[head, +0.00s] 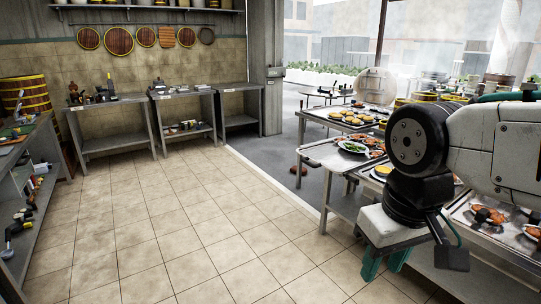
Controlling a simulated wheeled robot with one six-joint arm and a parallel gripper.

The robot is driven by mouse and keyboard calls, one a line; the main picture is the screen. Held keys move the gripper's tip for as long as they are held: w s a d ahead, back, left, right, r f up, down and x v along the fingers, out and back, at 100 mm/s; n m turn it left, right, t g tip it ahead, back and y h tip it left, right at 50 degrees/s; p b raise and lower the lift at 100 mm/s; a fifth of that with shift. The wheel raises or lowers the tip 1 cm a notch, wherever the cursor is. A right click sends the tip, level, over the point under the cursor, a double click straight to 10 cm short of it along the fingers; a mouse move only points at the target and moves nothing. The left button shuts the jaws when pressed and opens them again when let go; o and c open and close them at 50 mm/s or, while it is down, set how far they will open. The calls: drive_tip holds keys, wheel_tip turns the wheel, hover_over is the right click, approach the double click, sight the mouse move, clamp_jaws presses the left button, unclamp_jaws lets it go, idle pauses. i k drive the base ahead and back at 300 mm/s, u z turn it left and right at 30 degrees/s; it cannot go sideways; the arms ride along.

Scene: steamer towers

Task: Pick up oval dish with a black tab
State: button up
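My gripper (385,265) hangs low at the right, in front of the serving counter, below a white housing. Its two teal fingers are apart, with nothing visible between them. I cannot pick out an oval dish with a black tab for certain. A tray (462,216) at the right edge holds orange-brown food with small dark pieces on it, partly hidden by my arm. A plate with green food (352,147) sits on the counter beyond my arm. Part of the counter is hidden behind my arm.
The serving counter (338,193) runs along the right with several food trays, including one of yellow buns (350,119). Metal tables (113,131) stand along the back wall. A cluttered shelf (32,185) is at the left. The tiled floor (170,215) between is clear.

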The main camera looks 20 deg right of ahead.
sight(482, 212)
drive_tip(key=z, duration=0.9)
drive_tip(key=i, duration=0.95)
drive_tip(key=z, duration=1.3)
drive_tip(key=i, duration=0.35)
drive_tip(key=z, duration=0.2)
